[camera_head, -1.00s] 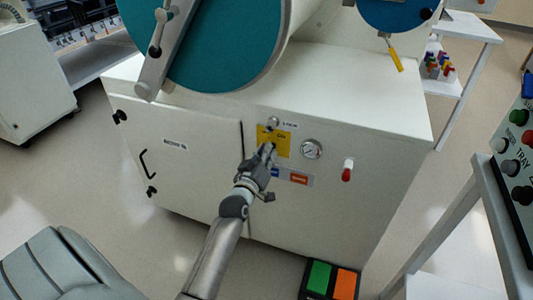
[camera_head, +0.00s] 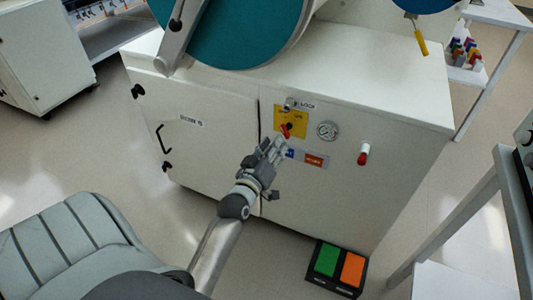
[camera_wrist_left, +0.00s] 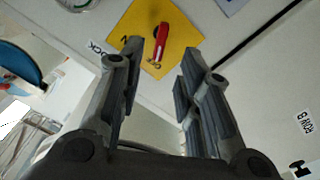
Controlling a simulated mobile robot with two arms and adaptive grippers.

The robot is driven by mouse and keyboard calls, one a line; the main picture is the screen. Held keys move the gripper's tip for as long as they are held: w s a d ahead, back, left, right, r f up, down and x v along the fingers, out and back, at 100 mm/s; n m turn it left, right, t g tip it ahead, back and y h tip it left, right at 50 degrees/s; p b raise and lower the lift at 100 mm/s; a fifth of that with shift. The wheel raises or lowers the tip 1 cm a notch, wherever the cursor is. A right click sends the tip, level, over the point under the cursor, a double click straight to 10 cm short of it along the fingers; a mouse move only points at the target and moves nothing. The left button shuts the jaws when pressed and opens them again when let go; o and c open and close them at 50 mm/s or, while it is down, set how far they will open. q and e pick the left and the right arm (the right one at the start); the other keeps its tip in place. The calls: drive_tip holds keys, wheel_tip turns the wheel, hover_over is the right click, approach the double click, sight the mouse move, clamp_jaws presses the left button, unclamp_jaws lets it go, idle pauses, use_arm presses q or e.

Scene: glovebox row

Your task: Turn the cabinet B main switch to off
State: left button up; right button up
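The main switch is a red handle (camera_head: 286,130) on a yellow plate (camera_head: 299,114) on the front of the white cabinet (camera_head: 222,160). In the left wrist view the red handle (camera_wrist_left: 162,42) lies at a slant across the yellow plate (camera_wrist_left: 185,36); its lettering is too small to read surely. My left gripper (camera_head: 276,145) is just below and left of the handle, apart from it. In the left wrist view the gripper (camera_wrist_left: 158,75) is open, its fingers spread with nothing between them. My right gripper is not in view.
Green and orange pedals (camera_head: 340,265) stand on the floor at lower right. A table frame (camera_head: 450,220) is at right.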

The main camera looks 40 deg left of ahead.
use_arm(q)
drive_tip(key=shift+v, duration=2.55)
drive_tip(key=shift+d+f, duration=0.1)
